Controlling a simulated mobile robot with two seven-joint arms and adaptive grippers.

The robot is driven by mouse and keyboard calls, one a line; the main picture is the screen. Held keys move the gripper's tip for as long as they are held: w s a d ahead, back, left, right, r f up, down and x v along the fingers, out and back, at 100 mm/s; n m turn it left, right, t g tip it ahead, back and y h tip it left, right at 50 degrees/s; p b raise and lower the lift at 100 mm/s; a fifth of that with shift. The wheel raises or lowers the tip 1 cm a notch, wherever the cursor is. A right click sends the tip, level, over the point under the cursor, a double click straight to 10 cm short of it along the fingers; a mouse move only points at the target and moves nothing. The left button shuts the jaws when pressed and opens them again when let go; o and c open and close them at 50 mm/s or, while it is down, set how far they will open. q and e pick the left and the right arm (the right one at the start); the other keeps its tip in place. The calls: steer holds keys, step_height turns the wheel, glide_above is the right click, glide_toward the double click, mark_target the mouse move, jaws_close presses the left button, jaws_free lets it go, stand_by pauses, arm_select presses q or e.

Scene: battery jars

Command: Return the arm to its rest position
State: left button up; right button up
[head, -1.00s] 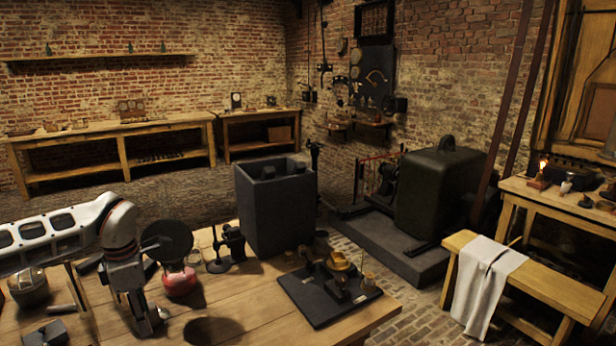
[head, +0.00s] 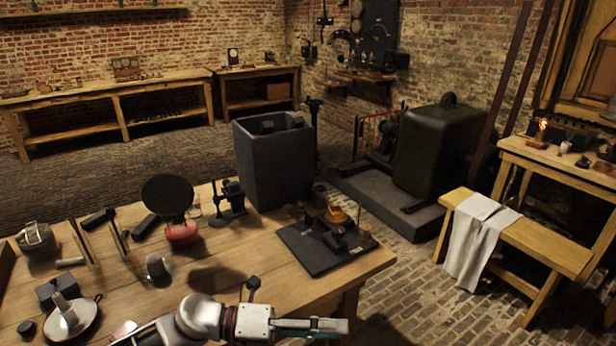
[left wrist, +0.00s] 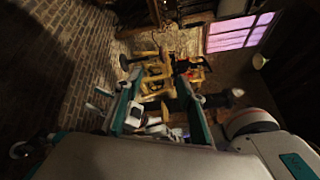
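My left gripper (head: 318,328) is low in the head view, in front of the table's front edge and pointing right. My left arm comes in from the bottom left. In the left wrist view the two teal fingers of the left gripper (left wrist: 158,92) stand apart, with the room's brick floor and wooden furniture beyond and nothing visibly held between them. My right gripper is not in view.
The wooden table (head: 330,285) holds a small metal cup (head: 157,268), a red-based round device (head: 180,228), a tall grey jar (head: 273,170) and a black board (head: 322,248) with brass parts. A bench (head: 540,245) with a cloth stands right. Brick floor between is clear.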

arm_select(q)
steer(key=w+a+f+n+t+y, duration=0.2)
steer(key=a+f+n+t+y, duration=0.35)
steer(key=n, duration=0.75)
steer(key=w+a+f+n+t+y, duration=0.1)
steer(key=a+f+n+t+y, duration=0.15)
steer(key=a+n+t, duration=0.65)
steer(key=s+a+f+n+g+y, duration=0.2)
steer(key=s+a+f+n+y, duration=0.1)
steer(key=s+a+f+n, duration=0.2)
steer(key=s+a+f+n+g+y, duration=0.1)
steer(key=s+a+f+n+y, duration=0.2)
steer(key=s+f+n, duration=0.5)
step_height(320, 180, down, 4)
steer(key=shift+a+f+n+g, duration=0.2)
steer(key=shift+a+n+g, duration=0.15)
steer(key=shift+a+n, duration=0.5)
